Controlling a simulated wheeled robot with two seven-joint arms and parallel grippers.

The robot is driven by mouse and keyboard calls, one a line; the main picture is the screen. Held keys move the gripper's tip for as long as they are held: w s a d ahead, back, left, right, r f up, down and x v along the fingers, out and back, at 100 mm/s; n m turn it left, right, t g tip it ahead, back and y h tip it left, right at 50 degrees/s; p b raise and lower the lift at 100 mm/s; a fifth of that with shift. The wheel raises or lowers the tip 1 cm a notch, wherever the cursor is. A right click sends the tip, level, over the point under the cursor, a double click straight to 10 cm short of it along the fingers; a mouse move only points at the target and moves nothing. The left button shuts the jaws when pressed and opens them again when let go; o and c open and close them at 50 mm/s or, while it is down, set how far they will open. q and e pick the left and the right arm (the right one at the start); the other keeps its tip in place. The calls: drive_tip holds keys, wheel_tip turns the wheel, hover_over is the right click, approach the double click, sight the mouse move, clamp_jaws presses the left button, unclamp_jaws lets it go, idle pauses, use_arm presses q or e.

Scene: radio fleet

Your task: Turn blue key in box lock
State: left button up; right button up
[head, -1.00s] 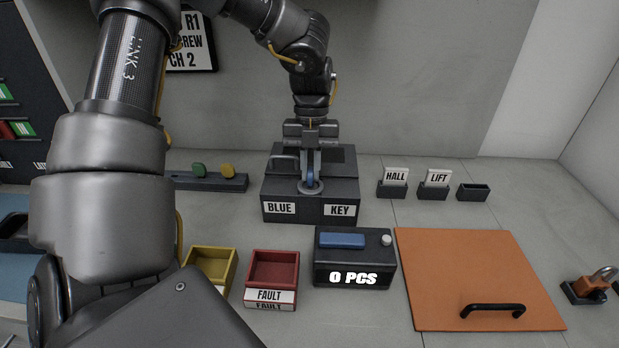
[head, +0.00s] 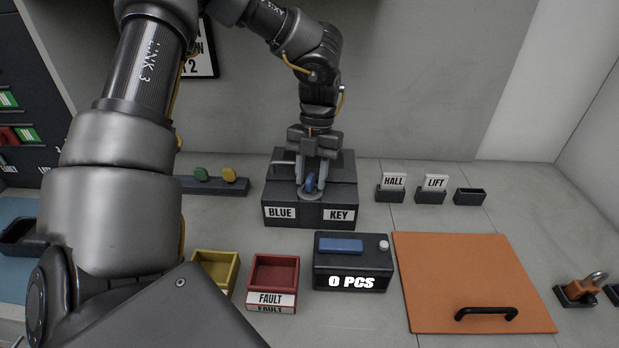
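The dark box (head: 270,196), with BLUE and KEY labels on its front, stands at the middle back of the bench in the head view. The blue key (head: 309,183) stands upright in the round metal lock (head: 311,194) on the box's top. My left gripper (head: 312,183) points down over the lock. Its two fingers show apart, one on each side of the key's head, with some gap visible, and it looks open. The fingers partly hide the key. My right gripper is not in view.
A counter box (head: 353,262) reading 0 PCS stands in front of the lock box. Red (head: 274,272) and yellow (head: 216,268) bins are left of it; an orange panel (head: 465,280) with a black handle lies right. Slotted holders (head: 430,196) stand at the back right.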

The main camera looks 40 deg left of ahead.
use_arm(q)
drive_tip(key=v, duration=0.7)
drive_tip(key=shift+r, duration=0.25)
drive_tip(key=shift+a, duration=0.1)
